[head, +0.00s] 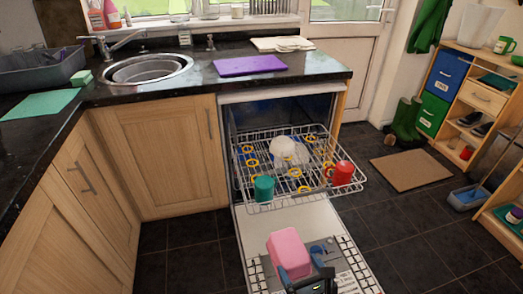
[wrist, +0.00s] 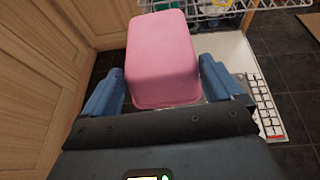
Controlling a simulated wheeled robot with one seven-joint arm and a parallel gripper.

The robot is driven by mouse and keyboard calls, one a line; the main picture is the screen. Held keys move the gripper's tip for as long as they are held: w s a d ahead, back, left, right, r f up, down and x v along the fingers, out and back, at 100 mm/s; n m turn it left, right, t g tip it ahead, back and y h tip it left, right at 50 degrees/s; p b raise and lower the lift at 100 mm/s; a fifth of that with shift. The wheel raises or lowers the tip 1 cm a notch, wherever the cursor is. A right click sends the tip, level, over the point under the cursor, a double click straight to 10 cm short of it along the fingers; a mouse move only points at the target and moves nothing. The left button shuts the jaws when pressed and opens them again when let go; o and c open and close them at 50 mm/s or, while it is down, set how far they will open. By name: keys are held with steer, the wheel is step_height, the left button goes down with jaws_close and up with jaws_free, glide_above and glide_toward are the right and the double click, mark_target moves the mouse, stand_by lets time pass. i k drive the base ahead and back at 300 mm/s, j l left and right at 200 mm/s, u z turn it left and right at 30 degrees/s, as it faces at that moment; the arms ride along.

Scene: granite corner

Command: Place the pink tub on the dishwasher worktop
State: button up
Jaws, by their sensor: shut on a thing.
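The pink tub (head: 288,252) is held in my gripper (head: 297,272) at the bottom middle of the head view, above the open dishwasher door. In the wrist view the tub (wrist: 162,58) sits between the two blue fingers of my gripper (wrist: 162,88), which is shut on it. The dishwasher worktop (head: 310,72) is the dark granite counter above the open dishwasher (head: 282,110). It lies farther away and higher in the picture than the tub. The underside of the tub cannot be seen clearly.
A purple board (head: 250,65) and a pale stack of cloths or boards (head: 282,44) lie on the worktop. The sink (head: 148,69) is left of them. The pulled-out rack (head: 290,180) holds a green cup (head: 264,188), a red cup (head: 343,173) and a white item.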

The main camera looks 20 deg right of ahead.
mark_target(302, 59)
steer(key=l+u, duration=0.3)
steer(key=l, duration=0.3)
steer(key=l+u, duration=0.35)
steer(key=l, duration=0.25)
steer(key=l+u, duration=0.3)
steer(key=l, duration=0.35)
steer(key=k+l+u, duration=0.15)
steer(key=l+u, duration=0.2)
steer(key=l, duration=0.2)
steer(key=l+u, duration=0.2)
steer(key=l, duration=0.35)
steer(key=l+u, duration=0.2)
steer(key=l, duration=0.35)
steer(key=l+u, duration=0.2)
steer(key=l, duration=0.3)
steer(key=k+l+u, duration=0.15)
steer(key=l, duration=0.4)
steer(key=k+l+u, duration=0.2)
steer(key=l, duration=0.3)
steer(key=i, duration=0.05)
